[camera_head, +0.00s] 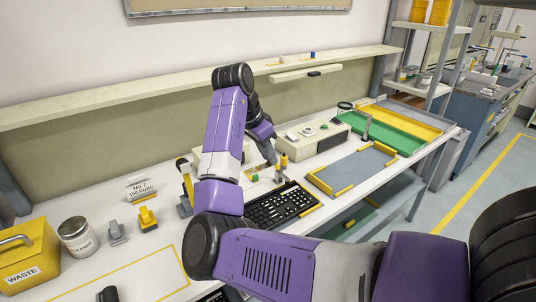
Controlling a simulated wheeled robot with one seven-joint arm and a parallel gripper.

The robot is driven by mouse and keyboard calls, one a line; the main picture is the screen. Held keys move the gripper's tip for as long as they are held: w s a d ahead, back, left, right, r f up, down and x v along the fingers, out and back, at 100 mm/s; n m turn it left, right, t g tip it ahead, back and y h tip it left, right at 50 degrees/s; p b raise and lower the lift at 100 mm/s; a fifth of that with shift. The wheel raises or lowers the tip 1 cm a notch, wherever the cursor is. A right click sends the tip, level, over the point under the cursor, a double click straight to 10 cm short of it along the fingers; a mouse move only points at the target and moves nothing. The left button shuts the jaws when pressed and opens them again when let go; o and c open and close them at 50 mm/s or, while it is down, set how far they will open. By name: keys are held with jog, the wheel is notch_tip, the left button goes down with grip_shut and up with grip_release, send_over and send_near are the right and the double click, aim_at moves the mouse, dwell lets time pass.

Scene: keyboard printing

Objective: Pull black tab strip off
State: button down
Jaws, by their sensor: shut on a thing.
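A black keyboard (283,205) lies on the white bench in the middle of the view, with a yellow strip along its front right edge. My gripper (277,172) points down at the keyboard's back edge. It is shut on a small dark piece that looks like the black tab strip (281,179). The piece is too small to make out clearly, and I cannot tell whether it still touches the keyboard. My arm hides part of the keyboard's left side.
A grey tray with yellow edge blocks (350,170) lies right of the keyboard, with green (385,132) and yellow trays beyond. A beige box (318,138) stands behind.

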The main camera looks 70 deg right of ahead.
aim_at(263, 166)
dwell(0.4)
jog(key=d+p+v, duration=0.1)
jog(key=p+v, duration=0.6)
jog(key=v, duration=0.2)
jog(key=shift+s+r+p, duration=0.35)
jog(key=shift+p, duration=0.05)
jog(key=shift+d, duration=0.1)
